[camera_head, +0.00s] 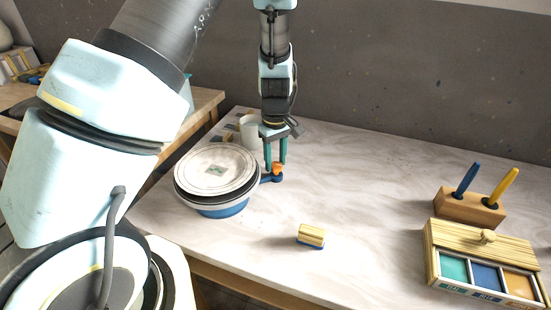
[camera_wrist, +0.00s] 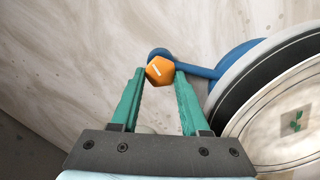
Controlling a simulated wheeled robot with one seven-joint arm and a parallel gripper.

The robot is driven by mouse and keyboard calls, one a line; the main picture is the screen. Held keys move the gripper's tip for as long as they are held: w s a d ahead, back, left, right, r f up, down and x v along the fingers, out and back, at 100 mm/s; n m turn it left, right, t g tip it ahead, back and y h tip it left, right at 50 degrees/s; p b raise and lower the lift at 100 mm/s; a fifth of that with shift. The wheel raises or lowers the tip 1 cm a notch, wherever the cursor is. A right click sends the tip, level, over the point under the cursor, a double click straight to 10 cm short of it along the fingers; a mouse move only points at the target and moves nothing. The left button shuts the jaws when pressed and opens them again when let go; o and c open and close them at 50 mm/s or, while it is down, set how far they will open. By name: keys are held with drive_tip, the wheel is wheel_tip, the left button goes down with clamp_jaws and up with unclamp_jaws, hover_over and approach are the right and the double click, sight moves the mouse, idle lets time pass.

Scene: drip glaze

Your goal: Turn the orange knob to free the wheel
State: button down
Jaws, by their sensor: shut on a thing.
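The orange knob (camera_head: 277,168) sits on a blue arm at the right side of the wheel. In the wrist view the knob (camera_wrist: 160,70) shows a white line on its top, slanting up to the right. The wheel (camera_head: 215,172) is a round pale disc with dark rings on a blue base (camera_head: 222,211), and a small square mark lies at its centre. My gripper (camera_head: 275,168) points down at the knob. In the wrist view my gripper (camera_wrist: 159,74) has its green fingers on either side of the knob, shut on it.
A wooden block with a blue and a yellow handle (camera_head: 470,205) stands at the right. A wooden box with coloured compartments (camera_head: 485,240) is in front of it. A small yellow-and-blue block (camera_head: 311,236) lies near the front edge. A pale cup (camera_head: 249,130) stands behind the wheel.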

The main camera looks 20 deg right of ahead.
sight(275, 163)
drive_tip(key=shift+w, duration=0.1)
drive_tip(key=shift+c, duration=2)
unclamp_jaws()
wheel_tip(275, 163, up, 11)
drive_tip(key=b, duration=0.2)
drive_tip(key=shift+f, duration=0.1)
drive_tip(key=a, duration=0.3)
drive_tip(key=w+a, duration=0.1)
drive_tip(key=a, duration=0.2)
drive_tip(key=w+a+r, duration=0.1)
drive_tip(key=a, duration=0.3)
drive_tip(key=s+a+r+m, duration=0.1)
drive_tip(key=s+a, duration=0.2)
drive_tip(key=a, duration=0.7)
drive_tip(key=s+a+m+t, duration=0.1)
drive_tip(key=s+a+m, duration=0.1)
drive_tip(key=a, duration=0.8)
drive_tip(key=shift+s+a+r+m+t, duration=0.3)
drive_tip(key=shift+s+a+r, duration=0.1)
drive_tip(key=shift+s, duration=0.25)
